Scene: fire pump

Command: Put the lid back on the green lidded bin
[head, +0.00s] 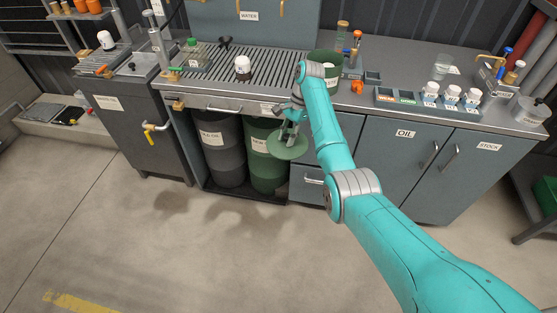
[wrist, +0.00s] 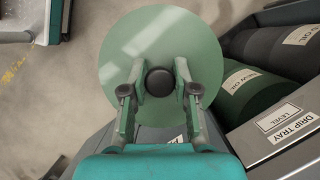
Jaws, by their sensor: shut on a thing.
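My gripper (head: 290,130) is shut on the black knob (wrist: 159,82) of a round green lid (wrist: 125,55). The lid (head: 287,147) hangs roughly level in front of the cabinet, below the counter edge, touching nothing else that I can see. In the wrist view the gripper (wrist: 160,90) has one finger on each side of the knob. A green bin (head: 322,57) with a white label stands on the counter, partly hidden behind my arm. Its top shows a dark green round, apparently open. It is not recognisable in the wrist view.
A green drum (head: 262,170) and a dark drum (head: 222,150) stand in the bay under the grated counter. A white-capped jar (head: 242,68) is on the grate. Bottles on a stand (head: 353,55) and an orange item (head: 357,87) are close beside the bin.

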